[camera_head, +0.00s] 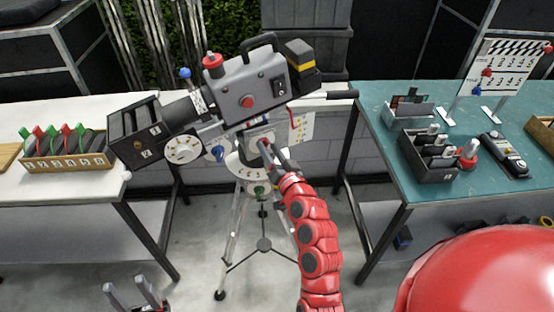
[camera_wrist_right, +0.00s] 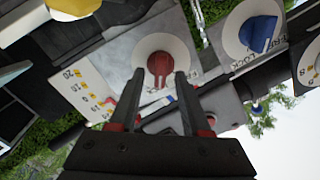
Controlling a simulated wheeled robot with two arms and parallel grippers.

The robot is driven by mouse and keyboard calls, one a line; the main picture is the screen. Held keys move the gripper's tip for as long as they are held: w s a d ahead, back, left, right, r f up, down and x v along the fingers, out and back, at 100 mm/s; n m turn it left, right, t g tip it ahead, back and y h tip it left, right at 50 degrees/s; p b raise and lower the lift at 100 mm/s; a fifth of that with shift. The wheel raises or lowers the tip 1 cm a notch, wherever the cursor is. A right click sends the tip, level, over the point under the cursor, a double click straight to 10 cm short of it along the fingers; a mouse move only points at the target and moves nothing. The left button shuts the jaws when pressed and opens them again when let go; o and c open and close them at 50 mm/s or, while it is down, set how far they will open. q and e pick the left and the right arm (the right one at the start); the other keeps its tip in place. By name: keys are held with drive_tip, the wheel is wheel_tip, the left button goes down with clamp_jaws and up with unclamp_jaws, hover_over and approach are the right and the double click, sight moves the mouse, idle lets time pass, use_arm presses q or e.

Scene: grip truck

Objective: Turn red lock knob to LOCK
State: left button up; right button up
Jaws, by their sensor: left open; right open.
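In the right wrist view the red knob (camera_wrist_right: 160,66) sits on a round white dial (camera_wrist_right: 181,48) on a grey plate. Two finger-like ridges on it point down in the picture. In the head view my right gripper (camera_head: 266,151) is at the tripod head below the film camera (camera_head: 245,92), hiding that knob. My left gripper (camera_head: 134,292) is open and empty, low at the bottom left.
A blue knob (camera_wrist_right: 258,34) on its own white dial is beside the red one. The tripod (camera_head: 230,240) stands between a white table (camera_head: 75,190) with a clip box (camera_head: 68,161) and a teal table (camera_head: 376,130) with black holders (camera_head: 430,158). The lens hood (camera_head: 138,132) overhangs the white table.

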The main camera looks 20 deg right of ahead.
drive_tip(key=s+d+p, duration=0.1)
drive_tip(key=s+p, duration=0.2)
drive_tip(key=s, duration=1.4)
drive_tip(key=shift+d+p, duration=0.15)
drive_tip(key=shift+p, duration=0.15)
drive_tip(key=shift+s, duration=0.1)
